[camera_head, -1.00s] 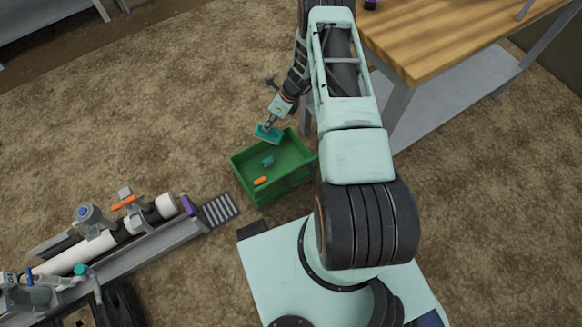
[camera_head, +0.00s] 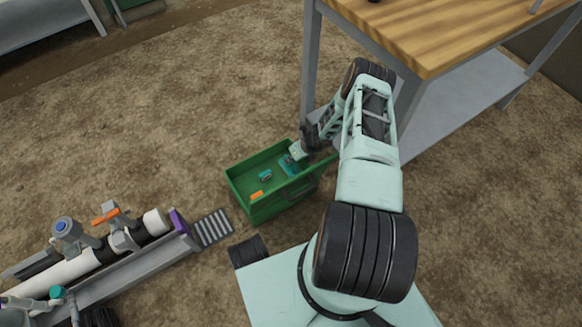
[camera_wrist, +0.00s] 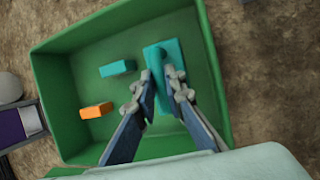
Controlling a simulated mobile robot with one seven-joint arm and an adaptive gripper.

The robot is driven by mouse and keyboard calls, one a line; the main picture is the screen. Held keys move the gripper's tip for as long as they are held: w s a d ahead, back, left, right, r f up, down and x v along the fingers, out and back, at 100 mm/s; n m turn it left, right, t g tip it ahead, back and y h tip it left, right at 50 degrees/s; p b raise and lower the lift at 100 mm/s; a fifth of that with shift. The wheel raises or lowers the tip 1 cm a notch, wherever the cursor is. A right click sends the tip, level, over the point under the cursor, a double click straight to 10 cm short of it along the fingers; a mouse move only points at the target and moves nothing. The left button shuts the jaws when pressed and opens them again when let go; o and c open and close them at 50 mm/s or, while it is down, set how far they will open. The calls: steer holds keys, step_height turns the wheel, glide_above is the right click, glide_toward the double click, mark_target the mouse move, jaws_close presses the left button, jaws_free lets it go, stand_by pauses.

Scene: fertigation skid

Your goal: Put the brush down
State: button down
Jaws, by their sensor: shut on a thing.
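The brush is a teal piece (camera_wrist: 158,65) seen between my fingertips in the wrist view. It also shows in the head view (camera_head: 288,165) at the right part of the green crate (camera_head: 236,187). My gripper (camera_wrist: 165,88) is shut on the brush and reaches down into the crate, which also fills much of the wrist view (camera_wrist: 52,100). Part of the brush is hidden behind my fingers. I cannot tell whether the brush touches the crate floor.
A small teal block (camera_wrist: 117,68) and an orange block (camera_wrist: 96,111) lie on the crate floor left of the brush. A wooden-topped table (camera_head: 430,35) stands at the upper right. A pipe assembly (camera_head: 100,255) with valves lies at the lower left.

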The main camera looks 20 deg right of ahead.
mark_target(291, 165)
steer(key=shift+f+b, duration=0.75)
steer(key=shift+f, duration=1)
steer(key=shift+f, duration=0.1)
steer(key=c, duration=2)
jaws_free()
